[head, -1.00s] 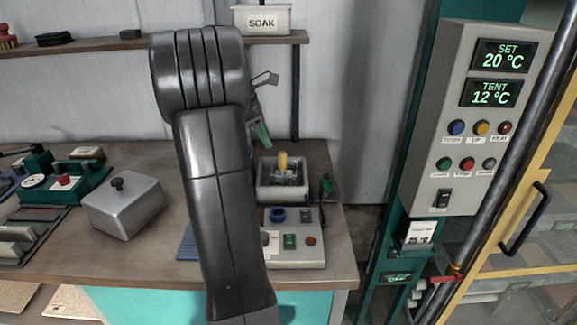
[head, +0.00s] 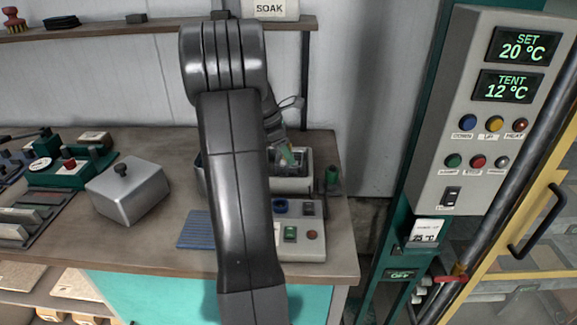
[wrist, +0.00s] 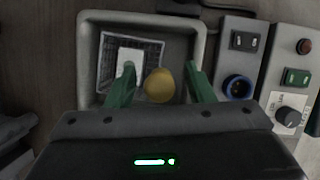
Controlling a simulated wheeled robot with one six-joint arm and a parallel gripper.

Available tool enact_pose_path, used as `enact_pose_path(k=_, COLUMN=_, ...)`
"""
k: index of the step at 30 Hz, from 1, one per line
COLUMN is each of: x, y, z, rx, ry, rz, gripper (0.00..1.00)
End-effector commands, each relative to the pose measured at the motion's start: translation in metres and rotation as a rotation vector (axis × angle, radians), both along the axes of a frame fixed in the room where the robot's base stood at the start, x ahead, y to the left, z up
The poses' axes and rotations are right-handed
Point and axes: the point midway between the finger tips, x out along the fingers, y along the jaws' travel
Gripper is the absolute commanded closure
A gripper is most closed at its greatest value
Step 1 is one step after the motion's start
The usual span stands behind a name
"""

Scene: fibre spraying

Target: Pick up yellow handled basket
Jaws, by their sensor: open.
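The yellow handle (wrist: 159,86) shows from above as a round knob in the wrist view. The basket (wrist: 105,55) is a dark wire mesh with a white piece (wrist: 138,56) in it, and it sits inside a grey open tank (wrist: 87,50). My gripper (wrist: 160,68) is open, with its green fingers on either side of the yellow handle and a gap on both sides. In the head view my gripper (head: 290,157) is over the tank (head: 293,185) at the back right of the bench. The yellow handle is hidden there.
Right of the tank in the wrist view is a control box (wrist: 238,50) with a blue socket. A green-topped item (head: 332,175) stands beside the tank. A lidded metal box (head: 128,190) and a blue ribbed mat (head: 194,229) lie left on the bench.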

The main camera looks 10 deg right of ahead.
Motion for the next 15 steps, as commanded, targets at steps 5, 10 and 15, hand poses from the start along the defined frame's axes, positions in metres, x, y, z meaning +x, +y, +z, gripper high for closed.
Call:
enact_pose_path(k=5, x=-0.001, y=-0.009, z=-0.021, rx=0.000, ry=0.002, rz=-0.001, gripper=0.52)
enact_pose_path(k=10, x=0.000, y=-0.010, z=-0.024, rx=0.000, ry=-0.001, rz=0.001, gripper=0.52)
enact_pose_path(k=15, x=0.000, y=-0.010, z=-0.024, rx=0.000, ry=-0.001, rz=0.001, gripper=0.64)
